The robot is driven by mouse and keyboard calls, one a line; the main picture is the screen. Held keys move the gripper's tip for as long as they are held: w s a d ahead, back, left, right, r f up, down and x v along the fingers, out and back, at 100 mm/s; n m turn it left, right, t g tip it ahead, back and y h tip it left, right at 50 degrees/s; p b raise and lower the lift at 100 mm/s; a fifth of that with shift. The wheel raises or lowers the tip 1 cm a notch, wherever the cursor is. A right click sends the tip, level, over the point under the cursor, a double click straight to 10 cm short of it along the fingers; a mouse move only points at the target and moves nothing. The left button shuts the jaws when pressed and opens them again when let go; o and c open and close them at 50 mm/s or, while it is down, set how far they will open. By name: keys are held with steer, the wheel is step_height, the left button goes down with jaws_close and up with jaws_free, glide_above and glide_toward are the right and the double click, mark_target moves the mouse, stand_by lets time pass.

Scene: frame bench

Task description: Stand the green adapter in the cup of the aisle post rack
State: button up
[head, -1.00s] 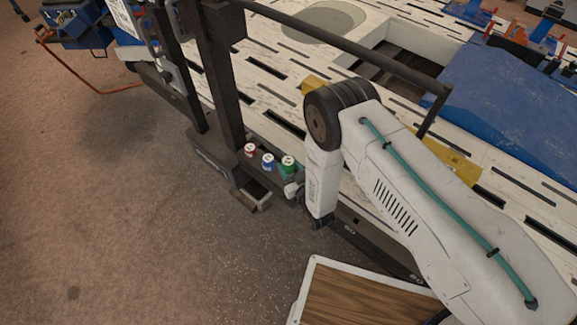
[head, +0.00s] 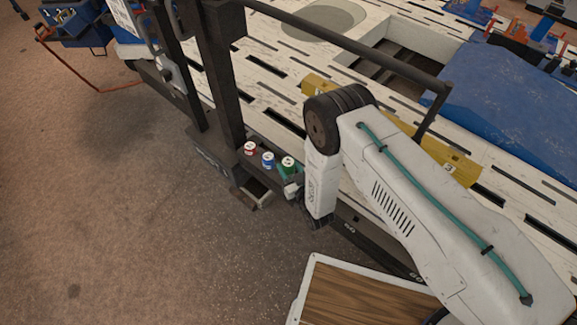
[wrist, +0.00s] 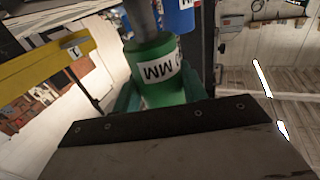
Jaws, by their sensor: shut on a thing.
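The green adapter (head: 288,161) is a short cylinder with a pale top, at the right end of a row by the foot of a dark post (head: 223,80). My gripper (head: 290,180) is at it, and its jaws are mostly hidden by my arm. In the wrist view the green adapter (wrist: 158,68) with a white label sits between green fingers (wrist: 160,98), which are shut on it. A grey rod stands at its far end. A square opening with a pale rim (head: 263,202) lies below the row. I cannot make out the cup for certain.
A blue adapter (head: 268,159) stands close to the green one, with a red adapter (head: 249,148) further left. A dark rail (head: 340,42) runs above the slotted white bench (head: 270,95). Bare floor (head: 130,220) lies at the left.

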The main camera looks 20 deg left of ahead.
mark_target(289, 173)
steer(key=shift+f, duration=1.9)
steer(key=o, duration=1.3)
steer(key=shift+d, duration=0.1)
steer(key=v, duration=0.7)
steer(key=shift+s+d, duration=0.2)
steer(key=shift+s, duration=0.05)
steer(key=shift+s, duration=0.1)
